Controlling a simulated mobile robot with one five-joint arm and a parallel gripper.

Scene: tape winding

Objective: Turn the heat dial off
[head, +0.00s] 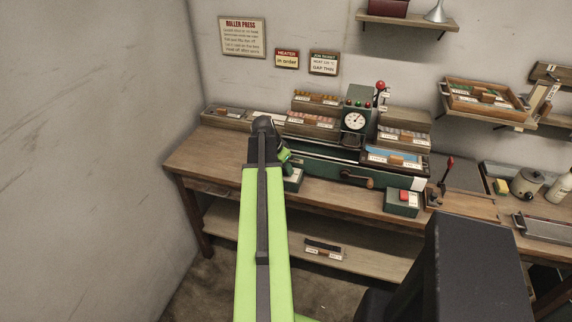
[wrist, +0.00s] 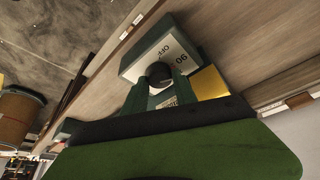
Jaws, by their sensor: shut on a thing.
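The heat dial is a round black knob (wrist: 159,75) on a pale-topped box (wrist: 143,60) with dark green sides in the wrist view. "OFF" and "90" are printed on the box top; the knob's pointer cannot be made out. My gripper (wrist: 163,84) is shut on the knob, its green fingers on either side of it. In the head view my gripper (head: 285,156) is over the left front of the bench, and the small green dial box (head: 294,181) shows partly behind my arm. The knob is hidden there.
The green roller press (head: 330,168) with a round gauge (head: 355,121) stands just right of my gripper. A red button box (head: 403,200) and a red-knobbed lever (head: 448,168) are farther right. The bench's left front (head: 205,160) is clear. A "HEATER in order" sign (head: 287,59) hangs above.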

